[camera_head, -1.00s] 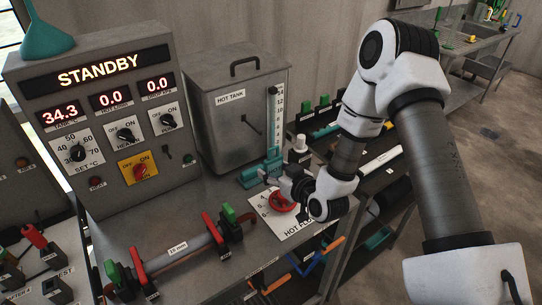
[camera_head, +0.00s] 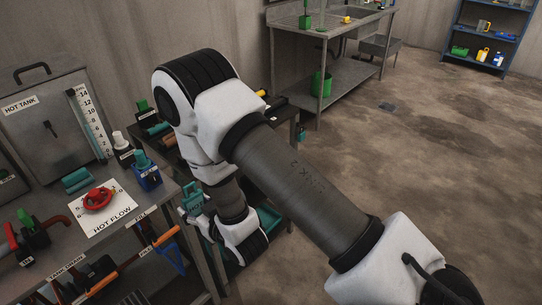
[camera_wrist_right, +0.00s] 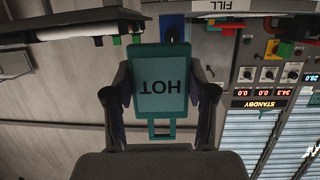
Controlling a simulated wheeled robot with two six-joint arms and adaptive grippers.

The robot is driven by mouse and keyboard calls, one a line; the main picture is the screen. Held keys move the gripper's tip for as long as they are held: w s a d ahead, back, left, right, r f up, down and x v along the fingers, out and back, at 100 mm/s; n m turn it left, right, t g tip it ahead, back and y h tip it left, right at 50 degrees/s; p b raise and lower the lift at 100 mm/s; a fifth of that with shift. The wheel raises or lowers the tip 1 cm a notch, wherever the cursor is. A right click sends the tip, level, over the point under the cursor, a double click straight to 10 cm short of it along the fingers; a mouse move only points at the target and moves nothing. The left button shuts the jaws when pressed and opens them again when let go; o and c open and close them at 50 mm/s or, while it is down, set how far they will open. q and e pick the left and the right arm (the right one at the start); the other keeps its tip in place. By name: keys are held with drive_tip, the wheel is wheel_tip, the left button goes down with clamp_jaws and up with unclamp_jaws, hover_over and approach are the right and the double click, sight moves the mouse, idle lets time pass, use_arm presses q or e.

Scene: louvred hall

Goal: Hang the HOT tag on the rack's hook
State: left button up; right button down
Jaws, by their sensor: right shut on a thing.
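The HOT tag is a teal plate with dark lettering, upside down in the right wrist view (camera_wrist_right: 160,82), with a slotted loop (camera_wrist_right: 162,130) on the side toward my palm. My right gripper (camera_wrist_right: 161,92) is shut on it, one finger along each side edge. In the head view the tag (camera_head: 192,199) shows as a small teal patch, with my right gripper (camera_head: 196,207) partly hidden, just right of the bench's edge. I cannot make out the rack's hook in either view. My left gripper is not in view.
The bench carries the red HOT FLOW wheel (camera_head: 97,198), a blue block (camera_head: 146,178) and the hot tank (camera_head: 50,120). Orange-handled (camera_head: 132,262) tools hang below its edge. A dark shelf unit (camera_head: 283,122) stands behind my arm. Open floor (camera_head: 430,160) lies to the right.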

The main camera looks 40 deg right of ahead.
drive_tip(key=s+d+f+b, duration=0.2)
drive_tip(key=d+f+b, duration=0.25)
drive_tip(key=f, duration=0.25)
drive_tip(key=s+d+f+y+b, duration=0.1)
drive_tip(key=s+d+f+b, duration=0.15)
drive_tip(key=f+b, duration=0.35)
drive_tip(key=s+d+f+b, duration=0.1)
drive_tip(key=d+f+b, duration=0.35)
drive_tip(key=f, duration=0.25)
use_arm(q)
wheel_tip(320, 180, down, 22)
drive_tip(key=b, duration=0.2)
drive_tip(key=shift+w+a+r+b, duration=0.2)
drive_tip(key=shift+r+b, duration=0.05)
drive_tip(key=shift+b, duration=0.1)
use_arm(e)
drive_tip(key=w+a+n, duration=0.1)
drive_tip(key=w, duration=0.7)
drive_tip(key=shift+w+a+r, duration=0.2)
drive_tip(key=shift+w+a, duration=0.1)
drive_tip(key=shift+a, duration=0.1)
drive_tip(key=shift+s, duration=0.1)
